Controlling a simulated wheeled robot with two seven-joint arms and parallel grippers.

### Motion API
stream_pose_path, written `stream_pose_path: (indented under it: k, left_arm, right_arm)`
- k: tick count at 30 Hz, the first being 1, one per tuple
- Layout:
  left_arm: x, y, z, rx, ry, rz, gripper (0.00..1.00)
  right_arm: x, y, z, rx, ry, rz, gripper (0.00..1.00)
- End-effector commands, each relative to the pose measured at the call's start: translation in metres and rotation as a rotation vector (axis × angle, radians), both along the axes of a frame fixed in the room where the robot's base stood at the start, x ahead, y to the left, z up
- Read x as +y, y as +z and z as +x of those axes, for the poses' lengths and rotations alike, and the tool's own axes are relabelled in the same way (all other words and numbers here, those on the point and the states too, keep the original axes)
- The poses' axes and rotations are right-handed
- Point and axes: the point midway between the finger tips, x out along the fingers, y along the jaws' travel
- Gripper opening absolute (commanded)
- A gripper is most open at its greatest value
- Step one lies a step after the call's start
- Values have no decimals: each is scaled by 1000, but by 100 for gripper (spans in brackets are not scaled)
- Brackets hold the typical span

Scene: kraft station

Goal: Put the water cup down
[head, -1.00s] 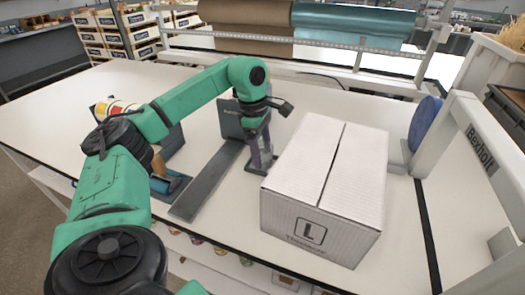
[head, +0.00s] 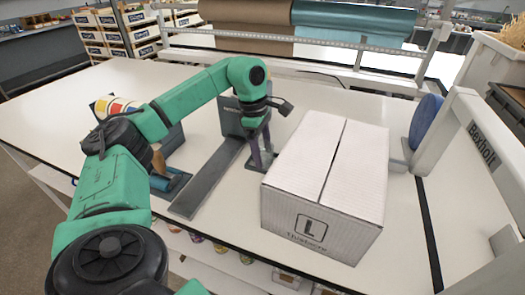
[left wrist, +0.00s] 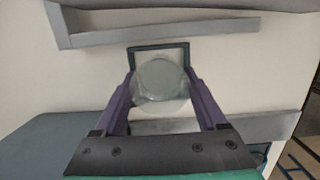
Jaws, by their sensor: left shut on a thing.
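My left gripper (left wrist: 160,92) has two purple fingers, shut on a clear, round water cup (left wrist: 160,78) seen between them in the left wrist view. A dark square-rimmed piece (left wrist: 158,47), perhaps a coaster, shows around and behind the cup. I cannot tell whether the cup touches it. In the head view the left gripper (head: 260,153) points down at the table (head: 335,100), just left of the white carton. The cup cannot be made out there. My right gripper is not in view.
A large white carton (head: 325,180) marked L stands close to the right of the gripper. A long grey flat bar (head: 208,180) and a dark upright panel (head: 233,118) are to its left. A blue disc (head: 426,122) stands at the right. The far left table is clear.

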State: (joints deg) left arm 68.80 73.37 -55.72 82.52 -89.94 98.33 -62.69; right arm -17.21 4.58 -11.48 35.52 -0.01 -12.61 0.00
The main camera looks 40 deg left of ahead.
Motion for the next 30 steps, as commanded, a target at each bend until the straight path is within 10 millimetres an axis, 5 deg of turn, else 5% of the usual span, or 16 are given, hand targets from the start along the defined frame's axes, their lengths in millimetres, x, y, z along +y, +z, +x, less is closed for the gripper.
stream_pose_path:
  k: [16, 17, 18, 25, 30]
  left_arm:
    - [-2, -17, -4, 25, -9, 6, 14]
    - [-2, -17, -4, 25, -9, 6, 81]
    - [-3, -18, -4, 25, -9, 6, 97]
    - [-2, -14, -4, 24, -10, 6, 100]
    - [1, 12, -5, 16, -7, 4, 100]
  right_arm:
    - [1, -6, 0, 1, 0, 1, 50]
    - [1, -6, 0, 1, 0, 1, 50]
    - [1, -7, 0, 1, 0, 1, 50]
    - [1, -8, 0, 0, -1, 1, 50]
    - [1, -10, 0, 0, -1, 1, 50]
